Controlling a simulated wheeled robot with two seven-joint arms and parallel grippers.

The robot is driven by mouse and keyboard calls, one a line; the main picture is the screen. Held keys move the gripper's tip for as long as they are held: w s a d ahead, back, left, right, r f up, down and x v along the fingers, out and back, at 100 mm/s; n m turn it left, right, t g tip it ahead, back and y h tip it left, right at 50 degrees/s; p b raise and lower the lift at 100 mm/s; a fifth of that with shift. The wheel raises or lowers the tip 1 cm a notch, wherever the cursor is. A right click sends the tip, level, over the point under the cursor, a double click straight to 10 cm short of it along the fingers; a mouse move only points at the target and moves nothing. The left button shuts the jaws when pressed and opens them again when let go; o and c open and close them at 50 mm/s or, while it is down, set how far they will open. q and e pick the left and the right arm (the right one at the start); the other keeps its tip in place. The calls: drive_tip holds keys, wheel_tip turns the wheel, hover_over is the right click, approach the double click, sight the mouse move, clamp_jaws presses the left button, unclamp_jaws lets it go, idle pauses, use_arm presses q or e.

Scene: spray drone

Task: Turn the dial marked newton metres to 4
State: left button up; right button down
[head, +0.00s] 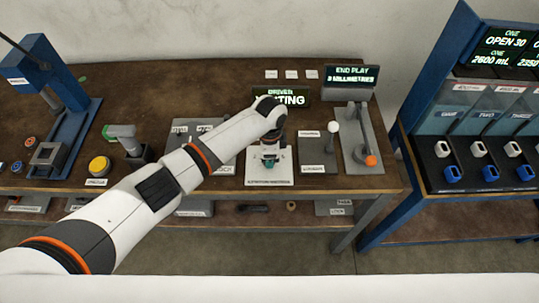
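My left arm reaches in from the left across the workbench. My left gripper (272,143) points down over a pale plate (270,181) in front of the driver display (292,97). A small teal part (268,161) shows just below the gripper on that plate; I cannot tell whether they touch. The fingers are too small and too covered by the wrist to tell open from shut. I cannot make out a newton metres marking or any dial number; the arm covers part of the display and bench. My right gripper is not in view.
On the bench, a lever with a white knob (333,127) and a grey fixture with an orange knob (371,161) stand to the right. A yellow button (99,165) and a blue press (44,75) are at left. A blue rack (450,122) stands far right.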

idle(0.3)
use_arm(q)
drive_tip(key=o, duration=1)
drive_tip(key=shift+r, duration=0.1)
wheel_tip(320, 180, up, 12)
drive_tip(key=shift+b, duration=1.2)
